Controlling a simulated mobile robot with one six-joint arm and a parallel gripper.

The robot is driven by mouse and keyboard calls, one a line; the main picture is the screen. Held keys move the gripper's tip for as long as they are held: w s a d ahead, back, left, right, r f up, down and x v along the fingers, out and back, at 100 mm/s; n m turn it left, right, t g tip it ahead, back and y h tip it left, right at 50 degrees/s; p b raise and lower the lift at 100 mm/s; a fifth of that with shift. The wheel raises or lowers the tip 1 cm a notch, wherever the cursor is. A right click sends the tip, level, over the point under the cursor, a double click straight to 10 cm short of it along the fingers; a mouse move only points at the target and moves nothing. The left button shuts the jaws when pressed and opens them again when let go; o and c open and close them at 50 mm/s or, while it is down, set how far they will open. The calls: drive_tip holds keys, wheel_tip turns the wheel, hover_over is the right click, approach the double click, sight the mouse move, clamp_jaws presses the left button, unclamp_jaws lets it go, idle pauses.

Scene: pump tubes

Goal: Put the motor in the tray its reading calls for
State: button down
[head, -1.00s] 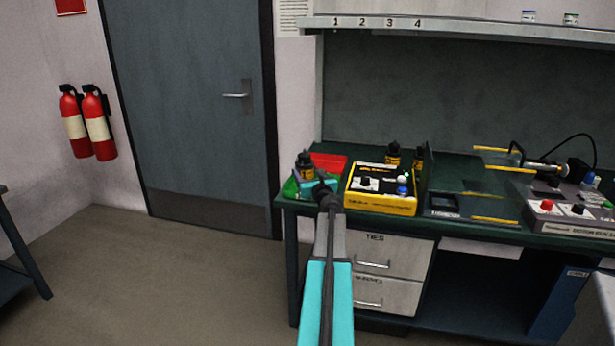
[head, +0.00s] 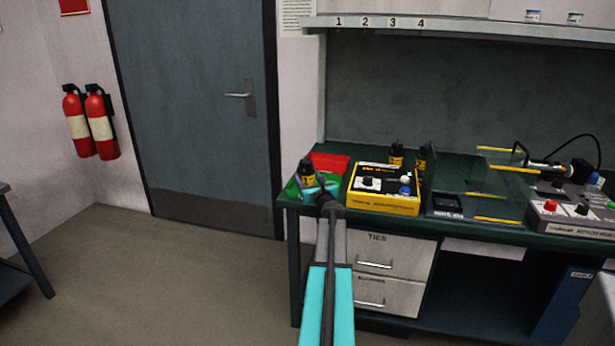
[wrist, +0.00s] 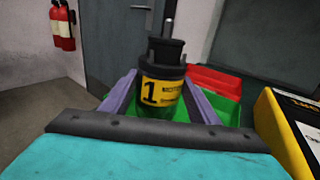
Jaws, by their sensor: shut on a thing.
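My gripper (head: 314,185) is shut on a black motor (head: 306,169) with a yellow band. In the wrist view the motor (wrist: 165,52) stands upright between the two purple fingers, its shaft up and a "1" on its label. It is over or in the green tray (wrist: 232,109); I cannot tell whether it touches the tray floor. The red tray (head: 330,161) is directly behind the green one, at the bench's left end. The yellow tester box (head: 384,200), with knobs, stands right of the trays. Its reading is not legible.
Two more black and yellow bottles or motors (head: 396,150) stand behind the tester. A dark stand (head: 447,206) and a grey control box (head: 570,222) are further right. The bench's left edge is close to the trays. Open floor (head: 180,270) lies left.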

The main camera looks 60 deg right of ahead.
idle(0.4)
drive_tip(key=c, duration=1.1)
unclamp_jaws()
drive_tip(key=shift+f, duration=0.3)
drive_tip(key=o, duration=0.4)
drive_tip(key=shift+o, duration=0.2)
drive_tip(key=shift+s+a+r, duration=0.1)
drive_tip(key=shift+r, duration=0.05)
drive_tip(key=v, duration=1.1)
drive_tip(key=shift+s+a+b, duration=0.25)
drive_tip(key=shift+s+b, duration=0.05)
drive_tip(key=shift+s, duration=0.05)
